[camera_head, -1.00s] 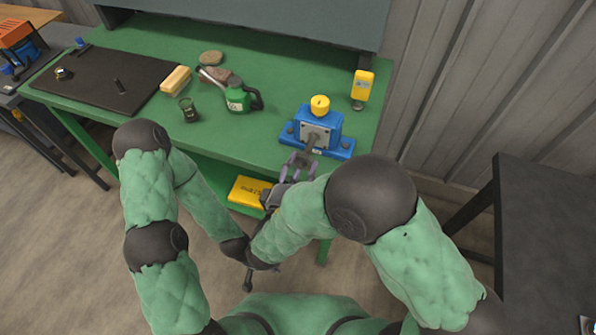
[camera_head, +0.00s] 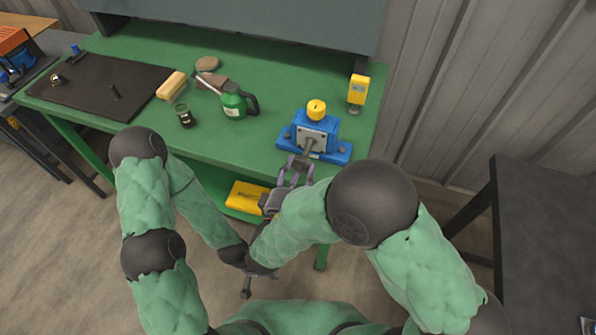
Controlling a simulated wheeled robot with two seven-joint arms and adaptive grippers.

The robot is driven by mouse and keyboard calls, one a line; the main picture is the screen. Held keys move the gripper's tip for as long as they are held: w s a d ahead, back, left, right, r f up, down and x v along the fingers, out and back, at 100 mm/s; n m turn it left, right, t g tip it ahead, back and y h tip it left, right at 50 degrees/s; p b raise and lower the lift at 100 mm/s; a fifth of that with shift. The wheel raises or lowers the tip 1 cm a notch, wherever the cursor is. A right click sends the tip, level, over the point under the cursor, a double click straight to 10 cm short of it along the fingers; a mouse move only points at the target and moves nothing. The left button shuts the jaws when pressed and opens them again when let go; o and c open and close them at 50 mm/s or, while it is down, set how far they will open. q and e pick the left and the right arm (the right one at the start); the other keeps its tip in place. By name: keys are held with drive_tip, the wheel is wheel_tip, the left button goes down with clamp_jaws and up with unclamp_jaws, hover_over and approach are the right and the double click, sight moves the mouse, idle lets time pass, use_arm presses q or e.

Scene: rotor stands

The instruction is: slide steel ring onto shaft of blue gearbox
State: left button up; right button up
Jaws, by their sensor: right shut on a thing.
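The blue gearbox (camera_head: 314,129) stands near the front right corner of the green bench, with a yellow cap (camera_head: 316,109) on top. Its short grey shaft (camera_head: 309,146) points out from the grey front plate toward me. My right gripper (camera_head: 298,164) is right in front of the shaft, its purple-grey fingers shut on a small greyish thing, apparently the steel ring. The ring is too small to make out clearly, and I cannot tell whether it touches the shaft. My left gripper (camera_head: 247,286) hangs low in front of the bench, small and dark, partly hidden by my arms.
On the green bench (camera_head: 240,145) stand a green oil can (camera_head: 235,101), a dark glass (camera_head: 185,117), a wooden-looking block (camera_head: 171,86) and a yellow device (camera_head: 358,90). A yellow box (camera_head: 246,196) lies on the lower shelf. A dark table (camera_head: 545,220) stands at right.

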sight(304, 155)
drive_tip(key=shift+b+x, duration=0.7)
drive_tip(key=shift+x, duration=0.25)
idle(0.3)
drive_tip(key=shift+b+x, duration=0.6)
drive_tip(key=shift+x, duration=1)
idle(0.3)
drive_tip(key=shift+b, duration=0.3)
idle(0.5)
drive_tip(key=shift+b+x, duration=0.55)
drive_tip(key=shift+x, duration=0.45)
idle(0.4)
drive_tip(key=o, duration=1.6)
drive_tip(key=shift+b+v, duration=1)
drive_tip(key=shift+v, duration=3.5)
